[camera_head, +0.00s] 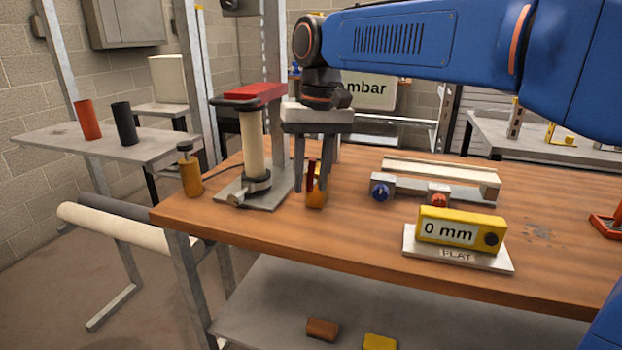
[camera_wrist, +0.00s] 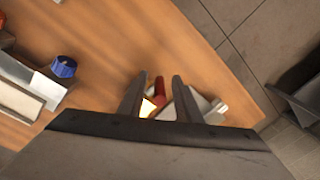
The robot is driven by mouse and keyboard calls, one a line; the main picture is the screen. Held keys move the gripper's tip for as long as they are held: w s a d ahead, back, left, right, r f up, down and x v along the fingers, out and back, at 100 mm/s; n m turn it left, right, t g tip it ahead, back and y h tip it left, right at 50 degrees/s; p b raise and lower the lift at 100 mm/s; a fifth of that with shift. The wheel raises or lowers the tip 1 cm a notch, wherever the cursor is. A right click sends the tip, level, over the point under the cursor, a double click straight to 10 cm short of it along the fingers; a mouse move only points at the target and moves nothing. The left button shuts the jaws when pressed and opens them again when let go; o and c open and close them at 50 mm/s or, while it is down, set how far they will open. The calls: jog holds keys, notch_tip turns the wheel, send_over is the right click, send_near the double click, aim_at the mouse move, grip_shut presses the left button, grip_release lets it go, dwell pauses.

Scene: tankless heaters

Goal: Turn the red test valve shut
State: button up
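A dark red upright lever (camera_head: 311,171) stands on a small yellow-brown valve body (camera_head: 316,198) on the wooden bench. My gripper (camera_head: 310,187) points down over it, its fingers apart on either side of the lever. In the wrist view the red lever (camera_wrist: 158,87) shows between the two fingertips (camera_wrist: 156,80), with visible gaps beside it. The fingers hide part of the valve body. A separate red knob (camera_head: 438,199) and a blue knob (camera_head: 380,188) sit on a grey fixture to the right; the blue knob also shows in the wrist view (camera_wrist: 63,67).
A pale column with a red top (camera_head: 252,92) stands close left of my gripper. A yellow gauge (camera_head: 460,230) reading "0 mm" sits at the front right. The bench front centre is clear.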

jog(key=shift+f, duration=0.25)
grip_shut()
